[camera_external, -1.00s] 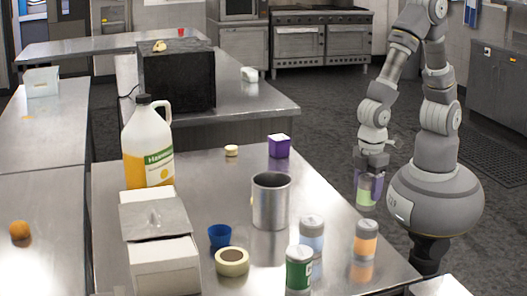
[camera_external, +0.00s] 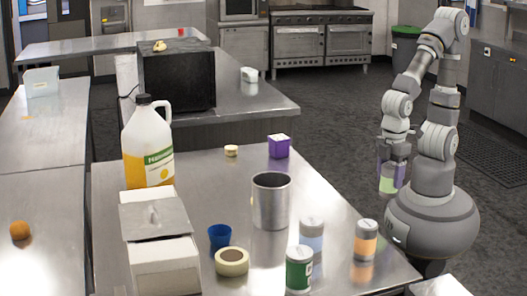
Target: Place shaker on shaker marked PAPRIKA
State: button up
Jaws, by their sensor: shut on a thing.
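My gripper (camera_external: 391,178) is shut on a pale green shaker (camera_external: 388,184) and holds it upright in the air, off the right edge of the steel table. Three shakers stand upright on the table's front right part. One is orange with a grey lid (camera_external: 366,241), one is light blue with a grey lid (camera_external: 311,231), and one is dark green with a pale lid (camera_external: 298,270). The lettering on them is too small to read, so I cannot tell which is marked PAPRIKA. The orange one is nearest my gripper.
On the steel table (camera_external: 205,200) stand a metal canister (camera_external: 270,203), a tape roll (camera_external: 232,262), a blue cup (camera_external: 220,236), a purple box (camera_external: 278,146), a yellow jug (camera_external: 148,150) and a white box (camera_external: 163,262).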

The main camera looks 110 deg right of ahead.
jog(key=w+a+r+p, duration=0.4)
jog(key=a+r+p, duration=0.6)
jog(key=p, duration=0.5)
jog(key=b, duration=0.2)
send_over(368, 224)
jog(key=shift+m, duration=0.4)
jog(key=shift+f, duration=2.9)
jog(key=o, duration=1.3)
notch_tip(368, 224, up, 12)
jog(key=shift+r+p, duration=0.15)
jog(key=shift+p, duration=1.1)
